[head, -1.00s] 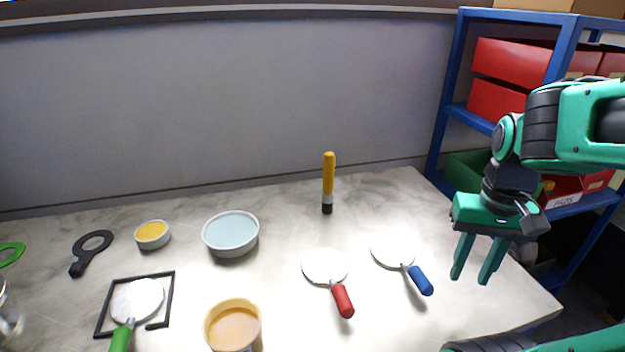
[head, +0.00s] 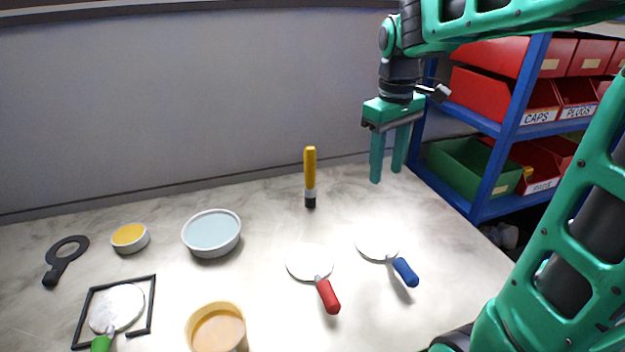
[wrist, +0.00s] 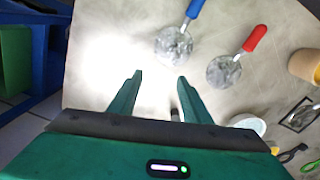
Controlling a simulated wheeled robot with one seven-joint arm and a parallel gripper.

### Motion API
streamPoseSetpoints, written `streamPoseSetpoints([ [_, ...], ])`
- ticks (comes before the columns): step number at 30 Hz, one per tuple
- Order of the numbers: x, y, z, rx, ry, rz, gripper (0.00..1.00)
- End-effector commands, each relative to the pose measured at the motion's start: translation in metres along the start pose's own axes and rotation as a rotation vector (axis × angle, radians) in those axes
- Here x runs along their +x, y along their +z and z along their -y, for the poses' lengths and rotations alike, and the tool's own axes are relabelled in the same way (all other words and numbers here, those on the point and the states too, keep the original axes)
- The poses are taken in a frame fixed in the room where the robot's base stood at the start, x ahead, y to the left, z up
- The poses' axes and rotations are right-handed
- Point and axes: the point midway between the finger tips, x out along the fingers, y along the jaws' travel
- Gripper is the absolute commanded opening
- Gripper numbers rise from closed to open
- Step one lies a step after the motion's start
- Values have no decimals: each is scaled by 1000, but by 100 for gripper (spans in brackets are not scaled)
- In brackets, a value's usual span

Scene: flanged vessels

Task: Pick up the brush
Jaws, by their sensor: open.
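The brush (head: 310,174) stands upright on the table, with a yellow handle, a pale band and a dark lower end. It is near the back wall in the head view. My gripper (head: 388,178) is open and empty, pointing down, to the right of the brush and apart from it. In the wrist view my gripper's two fingers (wrist: 158,78) are spread. A small dark bit near the right finger may be part of the brush; most of it is hidden there.
Red-handled (head: 327,295) and blue-handled (head: 405,272) round tools lie in front. A bowl of pale liquid (head: 211,252), a small yellow dish (head: 130,238), a tan-filled cup (head: 217,330), a black ring tool (head: 66,259) and a black frame (head: 153,300) lie leftward. Blue shelving (head: 497,170) stands right.

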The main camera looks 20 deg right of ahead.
Motion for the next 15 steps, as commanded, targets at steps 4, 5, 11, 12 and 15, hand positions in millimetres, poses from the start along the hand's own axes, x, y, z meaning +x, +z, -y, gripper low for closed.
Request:
streamPoseSetpoints([
  [4,-11,-79,23,-280,-4,-2,44],
  [5,-13,-92,28,-330,-5,-4,44],
  [11,-18,-154,59,-584,-14,-11,44],
  [12,-18,-162,63,-614,-16,-11,44],
  [15,-18,-173,70,-663,-18,-13,44],
])
